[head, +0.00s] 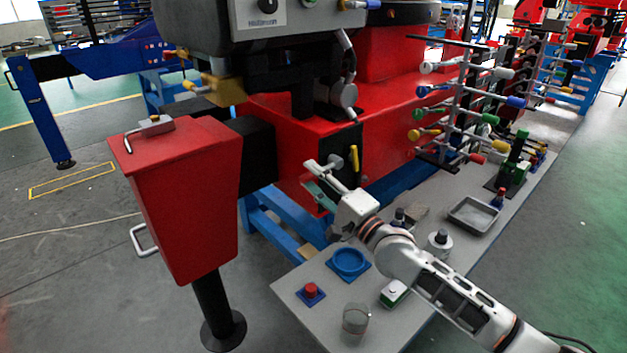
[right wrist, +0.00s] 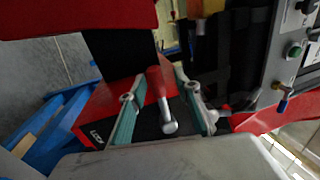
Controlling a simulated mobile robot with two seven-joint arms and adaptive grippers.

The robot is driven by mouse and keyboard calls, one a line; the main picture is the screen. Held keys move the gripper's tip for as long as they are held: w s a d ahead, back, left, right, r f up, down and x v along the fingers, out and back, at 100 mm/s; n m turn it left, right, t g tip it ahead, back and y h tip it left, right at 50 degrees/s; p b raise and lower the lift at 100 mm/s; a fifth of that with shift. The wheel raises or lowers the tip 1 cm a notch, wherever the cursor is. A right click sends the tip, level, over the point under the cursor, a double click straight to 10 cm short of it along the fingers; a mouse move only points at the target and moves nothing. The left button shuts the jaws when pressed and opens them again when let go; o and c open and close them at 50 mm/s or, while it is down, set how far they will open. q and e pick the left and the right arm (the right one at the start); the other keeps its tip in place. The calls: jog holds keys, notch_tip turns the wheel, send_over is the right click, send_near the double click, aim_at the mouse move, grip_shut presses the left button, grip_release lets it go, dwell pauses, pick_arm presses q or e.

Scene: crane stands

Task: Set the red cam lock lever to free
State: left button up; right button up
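The red lever (right wrist: 158,82) with a silver rounded end shows in the right wrist view, against a dark plate. I take it to be the cam lock lever. My right gripper (right wrist: 161,102) is open, with one teal-padded finger on each side of the lever. A gap shows between the lever and the pads. In the head view my right gripper (head: 315,182) is at the front of the red beam, beside a black plate (head: 343,158) with a yellow handle. My left gripper is not in view.
A red box on a black post (head: 185,195) stands at left. A grey control console (head: 280,20) overhangs the red beam. Below my right arm is a grey bench (head: 315,325) with a blue ring (head: 348,262), a red button (head: 311,289) and bottles. A rack of coloured handles (head: 465,110) stands behind.

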jog(key=shift+f, duration=0.1)
jog(key=shift+s+d+f, duration=0.1)
jog(key=shift+s+d, duration=0.1)
jog(key=v, duration=1.1)
jog(key=shift+s+d, duration=0.2)
